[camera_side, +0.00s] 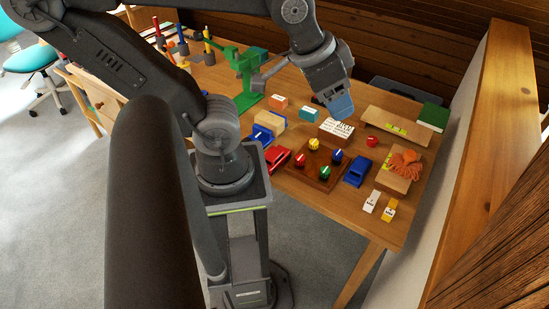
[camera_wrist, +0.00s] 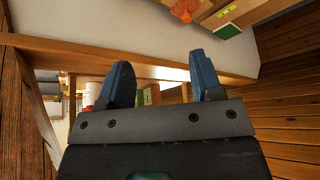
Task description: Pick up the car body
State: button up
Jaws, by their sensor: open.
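A red toy car (camera_side: 277,158) lies on the wooden table, left of a dark brown board with several coloured knobs. A blue car-shaped piece (camera_side: 357,171) lies right of that board. Which of these is the car body I cannot tell. My gripper (camera_side: 341,106) is raised above the far part of the table, its blue fingers apart, away from both pieces. In the wrist view my gripper (camera_wrist: 162,78) is open with nothing between the fingers; no car piece can be made out there.
The knob board (camera_side: 314,166) sits mid-table. A white lettered box (camera_side: 337,128), red cup (camera_side: 372,141), orange glove (camera_side: 405,164) and green book (camera_side: 433,116) lie around it. A green stand (camera_side: 246,75) rises at the back left. A wall edge (camera_side: 480,120) borders the right.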

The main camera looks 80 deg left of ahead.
jog(key=w+a+f+n+g+y, duration=0.1)
jog(key=w+a+f+n+g, duration=0.1)
jog(key=w+a+f+g, duration=0.3)
jog(key=n+g+h, duration=0.4)
jog(key=n, duration=0.3)
send_near(275, 151)
jog(key=x, duration=1)
jog(key=shift+s+d+f, duration=0.15)
jog(key=shift+d+f, duration=0.05)
jog(key=shift+f, duration=0.1)
jog(key=shift+m, duration=0.3)
jog(key=c, duration=0.6)
